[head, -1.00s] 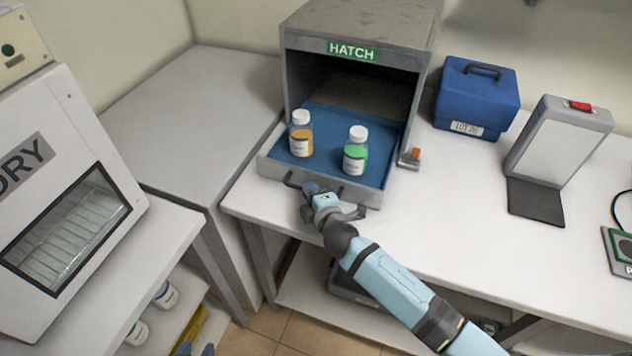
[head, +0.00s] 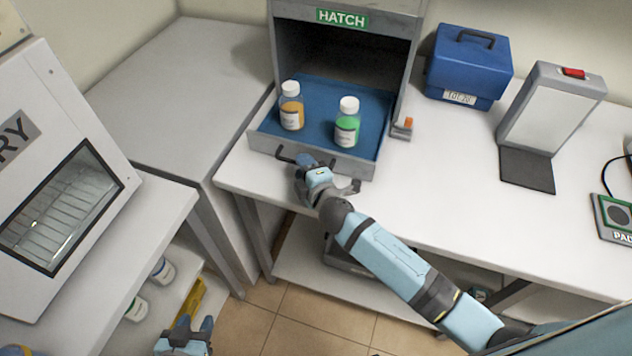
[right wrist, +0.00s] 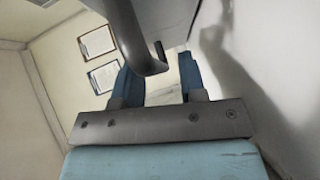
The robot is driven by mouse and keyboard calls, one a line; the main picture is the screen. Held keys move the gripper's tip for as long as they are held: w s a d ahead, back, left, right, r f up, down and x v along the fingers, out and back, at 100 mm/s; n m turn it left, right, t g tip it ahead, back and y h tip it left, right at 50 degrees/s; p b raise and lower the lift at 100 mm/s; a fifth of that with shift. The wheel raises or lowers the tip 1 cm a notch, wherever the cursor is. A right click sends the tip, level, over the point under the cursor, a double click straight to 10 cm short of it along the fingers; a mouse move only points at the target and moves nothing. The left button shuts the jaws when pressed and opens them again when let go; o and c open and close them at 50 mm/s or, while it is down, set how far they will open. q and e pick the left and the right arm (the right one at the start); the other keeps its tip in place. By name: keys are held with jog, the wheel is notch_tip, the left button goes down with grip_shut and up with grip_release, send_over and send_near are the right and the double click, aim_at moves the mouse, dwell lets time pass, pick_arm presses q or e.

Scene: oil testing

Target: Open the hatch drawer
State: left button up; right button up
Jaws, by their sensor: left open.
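The hatch drawer (head: 335,158) is a grey-fronted tray with a blue lining, standing pulled out of the grey hatch box (head: 400,50). An orange-filled bottle (head: 291,108) and a green-filled bottle (head: 347,124) stand upright in it, both white-capped. My right gripper (head: 305,162) is at the dark drawer handle (head: 284,155) on the front. In the right wrist view, the fingers (right wrist: 160,85) are apart, with the curved handle (right wrist: 130,35) between or just before them; contact cannot be told. My left gripper (head: 185,336) is open and empty, low at the bottom left, away from the drawer.
A blue case (head: 468,65) and a grey stand with a white panel (head: 552,105) are on the white bench (head: 430,190) to the right. A white oven-like machine (head: 60,190) stands at left. Bottles sit on the shelf below. The bench just right of the drawer is clear.

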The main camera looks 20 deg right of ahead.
jog(key=b+v, duration=0.1)
jog(key=v, duration=1.1)
jog(key=shift+s, duration=0.4)
jog(key=s+d+f+m+g+p, duration=0.2)
jog(key=s+d+f+m, duration=0.1)
jog(key=s+m, duration=0.4)
jog(key=s+d+f+m+g+p, duration=0.2)
jog(key=s+d+f+m+g, duration=0.1)
jog(key=s+f+m, duration=0.3)
jog(key=s+m, duration=0.2)
jog(key=shift+m, duration=0.3)
jog(key=shift+f, duration=0.1)
